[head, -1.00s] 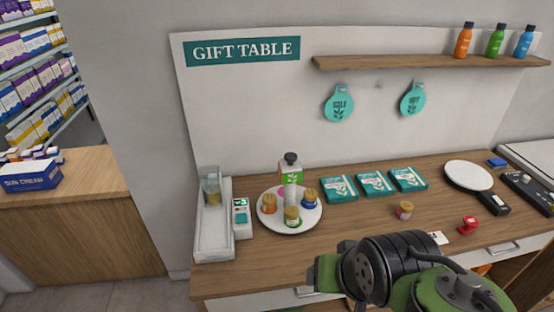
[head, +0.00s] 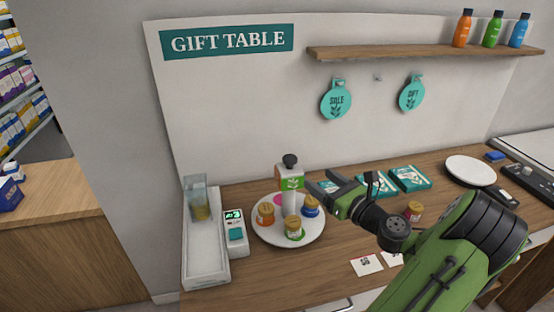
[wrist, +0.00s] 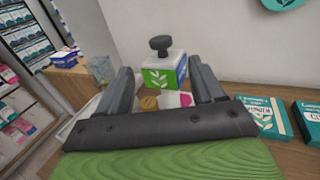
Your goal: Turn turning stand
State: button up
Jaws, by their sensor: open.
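The turning stand (head: 270,234) is a round white plate on the counter, left of centre in the head view. Small jars with orange (head: 265,213), green (head: 293,228) and blue (head: 310,206) bases or labels stand on it. A white and green box with a dark knob (head: 290,176) rises at its back; in the wrist view this box (wrist: 163,76) shows between the fingers. My gripper (head: 327,186) is open and empty, to the right of the stand and above the counter, its fingers towards the box. Contact cannot be told.
A white tray with a glass (head: 205,262) and a small device with a display (head: 235,232) stand left of the stand. Teal boxes (head: 409,178) lie to the right, partly behind my arm. A shelf (head: 420,51) with bottles and hanging teal tags (head: 336,100) are on the wall.

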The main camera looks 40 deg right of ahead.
aim_at(295, 161)
jog(key=w, duration=0.4)
jog(key=w+d, duration=0.1)
jog(key=w, duration=0.8)
jog(key=shift+w+d+f, duration=0.1)
jog(key=shift+w+d, duration=0.2)
jog(key=shift+w, duration=0.1)
jog(key=shift+c, duration=0.3)
grip_shut()
